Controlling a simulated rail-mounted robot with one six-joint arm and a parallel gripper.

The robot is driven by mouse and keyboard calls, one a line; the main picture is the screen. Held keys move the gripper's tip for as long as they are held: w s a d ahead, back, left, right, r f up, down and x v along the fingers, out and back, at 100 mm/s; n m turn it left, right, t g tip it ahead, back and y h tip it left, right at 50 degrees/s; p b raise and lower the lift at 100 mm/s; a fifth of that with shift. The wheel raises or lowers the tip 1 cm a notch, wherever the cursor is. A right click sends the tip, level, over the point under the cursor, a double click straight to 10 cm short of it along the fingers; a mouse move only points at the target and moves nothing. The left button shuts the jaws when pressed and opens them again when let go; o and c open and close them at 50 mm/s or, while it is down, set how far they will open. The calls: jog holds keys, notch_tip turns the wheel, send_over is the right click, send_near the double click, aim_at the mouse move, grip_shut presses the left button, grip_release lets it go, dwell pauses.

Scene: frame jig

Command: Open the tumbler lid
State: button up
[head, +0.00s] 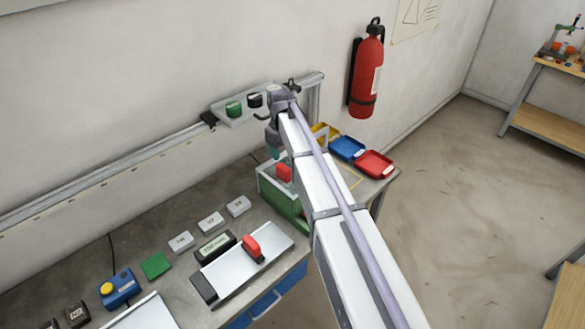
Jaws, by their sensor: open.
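A green box with a pale upper part (266,184) stands at the right part of the bench, partly hidden by my arm. A red block or handle (284,173) shows at its top. This box may be the tumbler, but I cannot be sure; whether its lid is open is unclear.
A silver plate (226,277) with a red-handled clamp (252,246) lies in front, left of my arm. A control panel (232,108) is on the wall rail behind the wrist. Blue (347,148) and red trays (375,164) sit at the right end. Several white blocks line the bench.

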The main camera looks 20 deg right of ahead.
aim_at(284, 167)
notch_tip(284, 167, down, 11)
jog(key=b, duration=1)
jog(key=shift+w+d+b, duration=0.1)
jog(key=shift+d+b, duration=0.05)
jog(key=shift+b, duration=0.25)
jog(key=shift+r, duration=0.1)
grip_shut()
